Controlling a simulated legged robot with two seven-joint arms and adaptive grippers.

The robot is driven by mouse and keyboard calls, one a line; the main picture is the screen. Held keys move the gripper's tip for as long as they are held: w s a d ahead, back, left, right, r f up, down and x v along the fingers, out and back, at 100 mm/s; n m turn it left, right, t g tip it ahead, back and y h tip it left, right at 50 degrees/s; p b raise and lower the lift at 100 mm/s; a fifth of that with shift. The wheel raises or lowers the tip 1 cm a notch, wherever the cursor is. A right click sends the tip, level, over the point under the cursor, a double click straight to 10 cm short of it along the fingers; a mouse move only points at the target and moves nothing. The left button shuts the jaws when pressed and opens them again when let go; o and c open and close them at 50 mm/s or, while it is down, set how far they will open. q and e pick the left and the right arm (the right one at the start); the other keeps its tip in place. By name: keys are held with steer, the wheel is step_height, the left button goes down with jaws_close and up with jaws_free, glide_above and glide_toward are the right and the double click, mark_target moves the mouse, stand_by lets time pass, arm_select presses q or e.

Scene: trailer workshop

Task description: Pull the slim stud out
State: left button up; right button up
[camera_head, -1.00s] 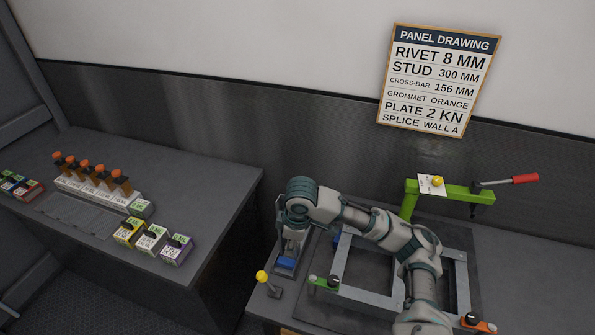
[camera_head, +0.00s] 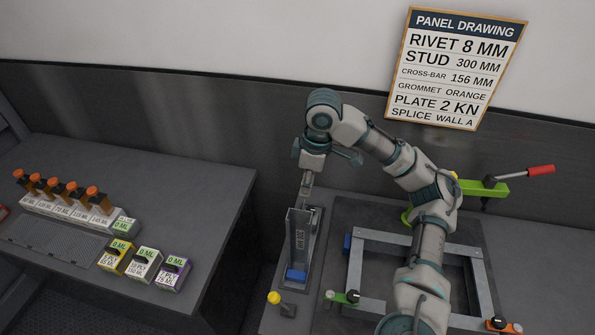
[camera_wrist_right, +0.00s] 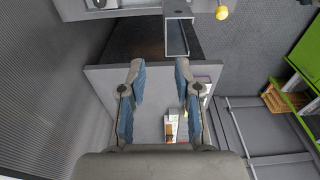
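A tall grey channel piece (camera_head: 302,232) stands upright at the bench's left end, with a blue part (camera_head: 297,275) at its foot. I cannot tell if it is the slim stud or a holder around it. My right gripper (camera_head: 306,188) points down just above its top. In the right wrist view, a grey open channel (camera_wrist_right: 178,35) lies beyond the right fingertip. The fingers of my right gripper (camera_wrist_right: 160,66) are apart there, and I see nothing held between them. Whether a fingertip touches the channel is unclear. My left gripper is out of view.
A grey frame (camera_head: 356,262) lies on the bench to the right, with a green clamp (camera_head: 343,297) at its front corner. A yellow knob (camera_head: 274,297) stands in front of the channel. The left table (camera_head: 200,190) carries labelled boxes and orange-topped pieces. A panel drawing (camera_head: 458,68) hangs behind.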

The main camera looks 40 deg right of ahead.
steer(key=b, duration=0.3)
glide_above(298, 230)
steer(key=s, duration=0.2)
step_height(298, 230, down, 5)
step_height(298, 230, down, 12)
steer(key=w+b, duration=0.2)
steer(key=shift+r+b, duration=0.15)
steer(key=shift+b, duration=0.25)
steer(key=shift+s+d, duration=0.1)
steer(key=shift+d, duration=0.05)
steer(key=c, duration=0.6)
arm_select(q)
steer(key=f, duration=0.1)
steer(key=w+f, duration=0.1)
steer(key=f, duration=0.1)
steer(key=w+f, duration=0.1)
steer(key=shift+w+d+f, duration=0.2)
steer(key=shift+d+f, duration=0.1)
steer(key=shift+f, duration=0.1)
arm_select(e)
steer(key=shift+d, duration=0.15)
jaws_close()
